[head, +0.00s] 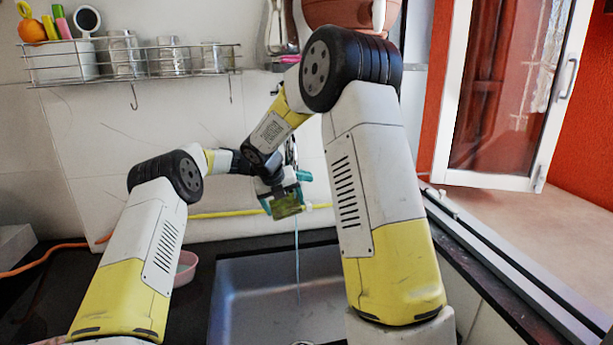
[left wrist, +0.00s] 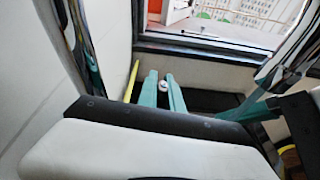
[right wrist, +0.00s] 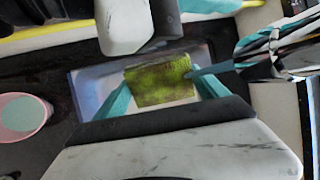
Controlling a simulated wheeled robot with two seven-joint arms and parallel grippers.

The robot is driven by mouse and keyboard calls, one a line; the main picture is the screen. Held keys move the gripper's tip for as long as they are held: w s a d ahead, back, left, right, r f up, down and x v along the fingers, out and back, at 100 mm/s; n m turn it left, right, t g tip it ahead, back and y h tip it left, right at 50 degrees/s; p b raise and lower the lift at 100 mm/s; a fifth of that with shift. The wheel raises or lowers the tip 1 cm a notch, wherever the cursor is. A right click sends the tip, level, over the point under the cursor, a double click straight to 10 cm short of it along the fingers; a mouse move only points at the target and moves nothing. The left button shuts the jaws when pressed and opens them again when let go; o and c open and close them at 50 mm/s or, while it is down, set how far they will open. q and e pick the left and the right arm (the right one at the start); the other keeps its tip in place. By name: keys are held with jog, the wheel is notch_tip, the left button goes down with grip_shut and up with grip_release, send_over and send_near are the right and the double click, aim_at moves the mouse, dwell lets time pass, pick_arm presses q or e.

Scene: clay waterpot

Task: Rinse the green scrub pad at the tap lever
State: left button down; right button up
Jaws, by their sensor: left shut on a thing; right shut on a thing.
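The green scrub pad (head: 288,205) is held over the sink; it also shows in the right wrist view (right wrist: 160,84), flat between teal fingers. My right gripper (head: 274,202) is shut on it. A thin stream of water (head: 297,262) falls below the pad into the sink. My left gripper (head: 304,176), just above and behind the pad, is shut on a small pale knob (left wrist: 164,87), apparently the tap lever's end. Arm links hide most of the tap.
The steel sink (head: 262,296) lies below, with a pink bowl (head: 189,262) on the dark counter to its left. A yellow hose (head: 235,212) runs along the wall behind. A wire rack (head: 150,72) hangs upper left; an open window (head: 510,90) is at right. My arms cross closely.

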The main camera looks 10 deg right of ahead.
pick_arm(q)
jog(key=shift+w+a+r, duration=0.1)
jog(key=shift+w+r, duration=0.05)
jog(key=shift+r, duration=0.05)
jog(key=c, duration=1.5)
grip_release()
jog(key=shift+f, duration=0.1)
jog(key=v, duration=1.2)
